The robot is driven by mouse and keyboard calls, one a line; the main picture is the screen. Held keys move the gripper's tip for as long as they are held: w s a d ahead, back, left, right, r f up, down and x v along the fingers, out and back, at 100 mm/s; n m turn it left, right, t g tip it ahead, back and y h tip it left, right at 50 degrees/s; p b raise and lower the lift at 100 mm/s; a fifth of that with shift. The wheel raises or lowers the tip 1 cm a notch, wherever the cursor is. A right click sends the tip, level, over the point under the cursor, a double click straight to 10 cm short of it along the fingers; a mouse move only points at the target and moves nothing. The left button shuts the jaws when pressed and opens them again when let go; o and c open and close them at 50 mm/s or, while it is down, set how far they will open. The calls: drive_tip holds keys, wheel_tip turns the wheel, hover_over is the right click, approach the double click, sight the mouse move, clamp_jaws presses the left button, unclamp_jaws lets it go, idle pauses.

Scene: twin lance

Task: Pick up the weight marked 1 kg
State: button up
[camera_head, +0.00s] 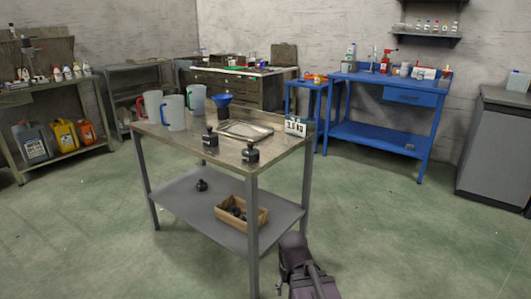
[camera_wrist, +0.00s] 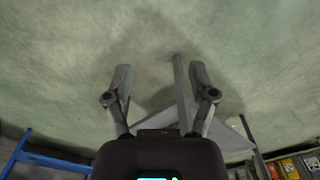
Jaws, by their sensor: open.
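Two dark weights stand on the steel cart's top (camera_head: 180,133), one left (camera_head: 210,141) and one nearer the front corner (camera_head: 250,153). Another dark weight (camera_head: 202,185) stands on the lower shelf (camera_head: 180,203). A wooden box (camera_head: 242,222) on that shelf holds dark objects that look like weights. Any marks on the weights are too small to read. My gripper (camera_wrist: 160,70) is open and empty in the wrist view, with floor between its fingers. A cart leg (camera_wrist: 182,85) shows beside its right finger. In the head view my arm is low, by the cart's front right side.
A blue workbench (camera_head: 385,135) and other benches stand along the walls. The green floor right of the cart is clear.

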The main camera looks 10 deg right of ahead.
drive_tip(key=shift+r, duration=0.25)
idle(0.3)
drive_tip(key=shift+c, duration=1.1)
